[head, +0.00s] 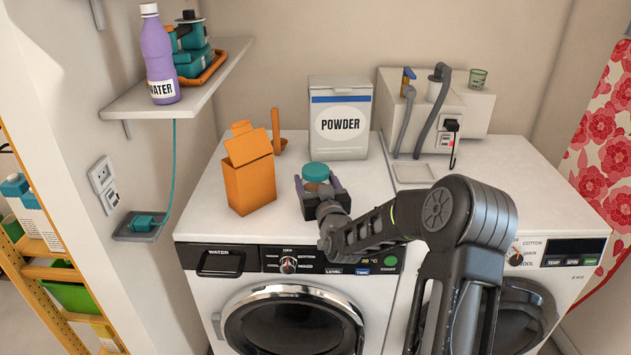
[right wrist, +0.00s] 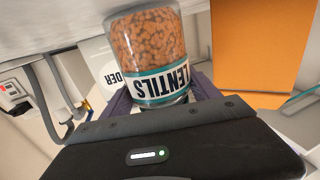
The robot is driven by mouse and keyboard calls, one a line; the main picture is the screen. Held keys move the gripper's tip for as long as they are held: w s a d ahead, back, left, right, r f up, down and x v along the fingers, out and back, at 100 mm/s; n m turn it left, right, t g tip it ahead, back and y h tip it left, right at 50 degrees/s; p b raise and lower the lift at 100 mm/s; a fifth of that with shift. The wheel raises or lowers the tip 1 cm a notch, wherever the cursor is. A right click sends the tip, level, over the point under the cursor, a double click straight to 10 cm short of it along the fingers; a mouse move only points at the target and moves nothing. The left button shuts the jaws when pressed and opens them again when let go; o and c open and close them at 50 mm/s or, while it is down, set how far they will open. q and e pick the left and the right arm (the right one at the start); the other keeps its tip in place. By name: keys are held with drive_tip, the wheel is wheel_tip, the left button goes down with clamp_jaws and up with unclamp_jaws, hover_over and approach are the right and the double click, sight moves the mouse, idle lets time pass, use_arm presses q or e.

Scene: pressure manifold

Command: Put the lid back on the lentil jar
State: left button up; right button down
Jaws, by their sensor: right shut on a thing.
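The lentil jar (right wrist: 150,50) is a clear jar of orange-brown lentils with a white LENTILS label, seen upside down in the right wrist view. My left gripper is not in view.
An orange open carton (head: 250,185) stands left of the jar, with an orange scoop (head: 277,130) behind it. A white POWDER box (head: 340,120) stands behind the jar. A grey device with hoses (head: 440,110) is at the back right. The right machine's top is largely clear.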

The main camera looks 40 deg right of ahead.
drive_tip(key=shift+f, duration=0.1)
drive_tip(key=c, duration=0.6)
unclamp_jaws()
drive_tip(key=o, duration=0.4)
drive_tip(key=b+v, duration=0.1)
drive_tip(key=v, duration=1.1)
drive_tip(key=shift+b, duration=0.4)
